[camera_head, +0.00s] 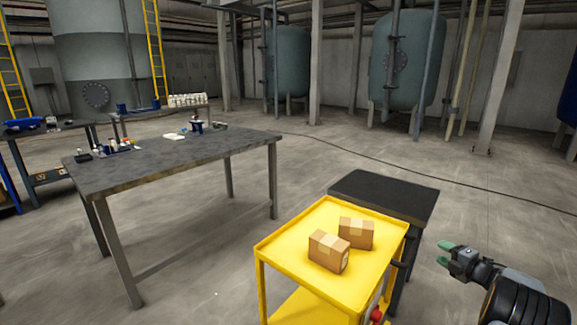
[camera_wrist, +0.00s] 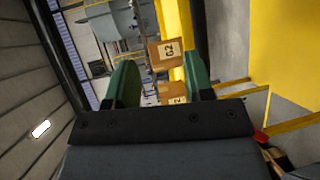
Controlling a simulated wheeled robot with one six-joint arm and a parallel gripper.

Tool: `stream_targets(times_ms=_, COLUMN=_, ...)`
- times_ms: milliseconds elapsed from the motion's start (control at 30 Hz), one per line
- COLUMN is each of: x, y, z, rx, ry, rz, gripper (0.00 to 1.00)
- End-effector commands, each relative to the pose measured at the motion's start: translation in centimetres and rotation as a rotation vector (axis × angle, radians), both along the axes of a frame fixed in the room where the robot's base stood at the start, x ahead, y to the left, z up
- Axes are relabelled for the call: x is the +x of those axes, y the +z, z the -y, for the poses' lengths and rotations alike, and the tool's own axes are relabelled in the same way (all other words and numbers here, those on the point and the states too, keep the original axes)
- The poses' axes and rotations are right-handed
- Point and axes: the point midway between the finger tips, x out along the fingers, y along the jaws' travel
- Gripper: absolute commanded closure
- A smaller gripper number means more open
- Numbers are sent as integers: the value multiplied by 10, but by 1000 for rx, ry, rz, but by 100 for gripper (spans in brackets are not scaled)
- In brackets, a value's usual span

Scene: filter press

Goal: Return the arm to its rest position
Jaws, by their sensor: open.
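My gripper (camera_head: 445,254) is at the lower right in the head view, beside the yellow cart and apart from it. Its green fingers are apart and empty; they also show in the wrist view (camera_wrist: 161,84). My dark arm comes in from the lower right corner of the head view. Two cardboard boxes sit on the yellow cart: a nearer box (camera_head: 328,251) and a farther box (camera_head: 356,233). In the wrist view the boxes appear sideways beyond the fingers, one labelled G2 (camera_wrist: 167,52).
The yellow cart (camera_head: 285,246) stands against a small black table (camera_head: 390,190). A large grey table (camera_head: 170,160) with small items is at the left. A cable (camera_head: 420,173) crosses the floor behind. Tanks (camera_head: 405,60) stand at the back. The floor right of the black table is open.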

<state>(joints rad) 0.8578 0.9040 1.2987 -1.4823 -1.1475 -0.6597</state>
Motion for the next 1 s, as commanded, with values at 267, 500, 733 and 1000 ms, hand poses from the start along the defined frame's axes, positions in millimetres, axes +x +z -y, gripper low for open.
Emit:
stream_targets(times_ms=267, x=38, y=153, z=-53, rx=162, ry=-333, rz=-33, gripper=52)
stream_targets(times_ms=500, x=18, y=248, z=-117, rx=415, ry=-634, rz=-125, gripper=52)
stream_targets(times_ms=733, x=-44, y=301, z=-189, rx=691, ry=-883, rz=-292, gripper=52)
stream_targets(times_ms=1000, x=-150, y=321, z=-280, rx=980, ry=-1127, rz=-595, gripper=52)
